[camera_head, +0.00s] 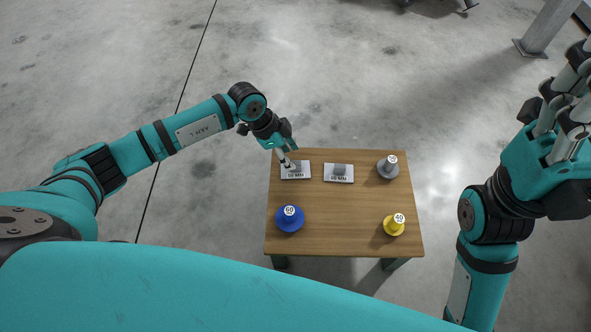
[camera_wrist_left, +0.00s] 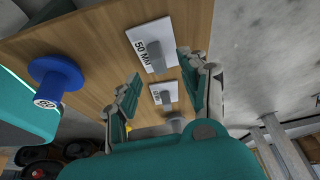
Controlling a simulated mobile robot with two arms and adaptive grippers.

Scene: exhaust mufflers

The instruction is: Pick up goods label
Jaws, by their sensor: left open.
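Two light grey label plates, each with a raised grey block, lie near the table's far edge. The left label (camera_head: 301,176) is partly hidden by my left gripper (camera_head: 286,159). In the left wrist view, the larger label (camera_wrist_left: 145,38) reads "50 MM", and the second label (camera_wrist_left: 156,98) lies beyond it. The right label (camera_head: 345,179) is clear in the head view. My left gripper is open and empty at the left label, with its fingers also in the left wrist view (camera_wrist_left: 160,67); contact cannot be told. My right gripper (camera_head: 570,110) is raised at the right, off the table.
The wooden table (camera_head: 340,225) holds a blue flanged part (camera_head: 289,219) marked 60, a yellow one (camera_head: 394,226) marked 40 and a grey one (camera_head: 387,170). Bare wood lies between them. A grey post (camera_head: 545,30) stands on the floor, far right.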

